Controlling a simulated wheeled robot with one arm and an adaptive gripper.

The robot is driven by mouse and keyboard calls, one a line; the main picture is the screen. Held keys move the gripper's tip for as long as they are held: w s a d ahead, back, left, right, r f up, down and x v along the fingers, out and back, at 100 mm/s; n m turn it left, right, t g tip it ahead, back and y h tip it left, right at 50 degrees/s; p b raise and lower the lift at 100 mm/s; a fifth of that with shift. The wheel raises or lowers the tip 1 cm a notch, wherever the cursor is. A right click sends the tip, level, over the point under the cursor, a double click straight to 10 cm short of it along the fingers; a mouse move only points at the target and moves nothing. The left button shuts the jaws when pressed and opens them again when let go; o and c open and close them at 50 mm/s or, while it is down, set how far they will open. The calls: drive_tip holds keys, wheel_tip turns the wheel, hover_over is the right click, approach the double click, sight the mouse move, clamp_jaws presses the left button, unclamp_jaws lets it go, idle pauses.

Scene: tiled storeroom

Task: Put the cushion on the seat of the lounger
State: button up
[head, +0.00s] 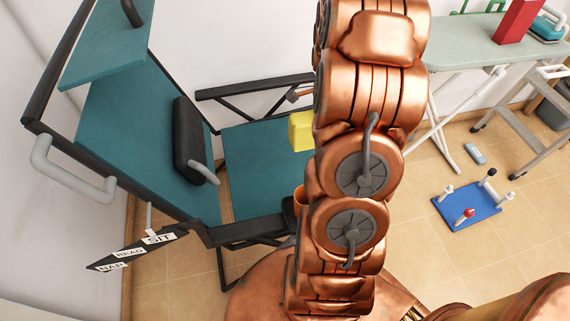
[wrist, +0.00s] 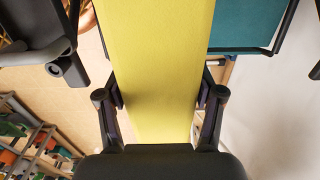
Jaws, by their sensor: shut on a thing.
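The lounger (head: 84,150) has teal panels on a black frame and stands at left in the head view. Its flat teal seat (head: 255,175) extends right from the raised backrest and looks bare where visible. The yellow cushion (head: 301,131) shows beside my arm, overlapping the seat's right part in the picture; its height above the seat cannot be told. In the wrist view my gripper (wrist: 160,98) is shut on the yellow cushion (wrist: 158,45), a finger at each side. The arm hides the gripper in the head view. A teal panel (wrist: 243,27) shows at upper right in the wrist view.
A black padded piece (head: 188,140) lies against the backrest. A black armrest bar (head: 255,88) runs behind the seat. A lever plate marked NAP, READ, SIT (head: 130,254) juts out in front. An orange cup (head: 299,196) sits by the seat's right. A blue pegged board (head: 467,205) lies on the floor.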

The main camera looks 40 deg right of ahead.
wheel_tip(320, 180, down, 17)
drive_tip(key=b, duration=1.7)
drive_tip(key=shift+w+a+f+b, duration=0.8)
drive_tip(key=shift+w+a, duration=0.45)
drive_tip(key=shift+w, duration=1.2)
drive_tip(key=shift+w+a+f+b, duration=0.45)
drive_tip(key=shift+w+a+f, duration=0.7)
drive_tip(key=shift+w, duration=1.3)
drive_tip(key=shift+w+a+f+b, duration=0.75)
drive_tip(key=shift+w+a, duration=0.55)
drive_tip(key=shift+w, duration=1.15)
drive_tip(key=shift+f, duration=0.15)
drive_tip(key=o, duration=1.2)
